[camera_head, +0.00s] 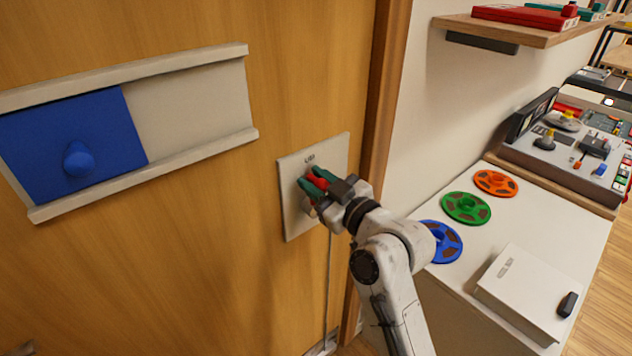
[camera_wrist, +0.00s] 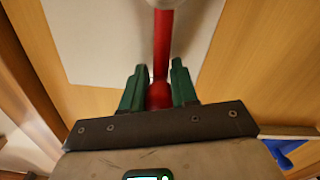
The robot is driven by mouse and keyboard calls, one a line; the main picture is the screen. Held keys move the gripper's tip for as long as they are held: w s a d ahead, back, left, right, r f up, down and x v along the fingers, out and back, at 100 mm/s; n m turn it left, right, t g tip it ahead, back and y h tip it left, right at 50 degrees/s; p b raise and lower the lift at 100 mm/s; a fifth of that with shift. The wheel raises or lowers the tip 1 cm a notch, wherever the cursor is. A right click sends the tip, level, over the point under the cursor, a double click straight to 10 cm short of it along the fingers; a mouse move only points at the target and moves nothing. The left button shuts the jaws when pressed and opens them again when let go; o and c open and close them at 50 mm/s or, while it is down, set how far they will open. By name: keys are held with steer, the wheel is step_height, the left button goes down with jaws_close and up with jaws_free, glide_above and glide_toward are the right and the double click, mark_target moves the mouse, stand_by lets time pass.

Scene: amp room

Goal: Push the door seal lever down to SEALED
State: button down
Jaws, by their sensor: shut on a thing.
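The door seal lever (camera_wrist: 161,50) is a red rod with a rounded red end, mounted on a pale plate (camera_head: 292,215) on the wooden door. My gripper (camera_head: 315,182) has green fingers, and they are shut on the lever's red end. In the wrist view my gripper (camera_wrist: 158,90) has one finger on each side of the red knob. In the head view the red lever (camera_head: 317,183) shows between the fingers. Small lettering sits on the plate above it, too small to read surely. The plate's lower part carries no lettering that I can make out, and my gripper covers some of it.
A blue sliding panel (camera_head: 70,150) with a knob sits in pale rails on the door at left. At right, a white counter (camera_head: 450,185) holds orange, green and blue reels and a white box (camera_head: 530,290). A shelf (camera_head: 535,32) hangs above. A cable runs down below the plate.

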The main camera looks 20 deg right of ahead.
steer(key=shift+d+f, duration=0.15)
steer(key=shift+f, duration=0.05)
steer(key=w+d+f+m, duration=0.2)
steer(key=d+f+m, duration=0.5)
steer(key=m, duration=1.1)
steer(key=shift+w+d+f, duration=0.3)
steer(key=shift+d+f, duration=0.05)
steer(key=shift+f, duration=0.1)
steer(key=c, duration=1)
jaws_free()
steer(key=shift+o, duration=0.7)
steer(key=shift+a, duration=0.1)
steer(key=shift+r, duration=0.2)
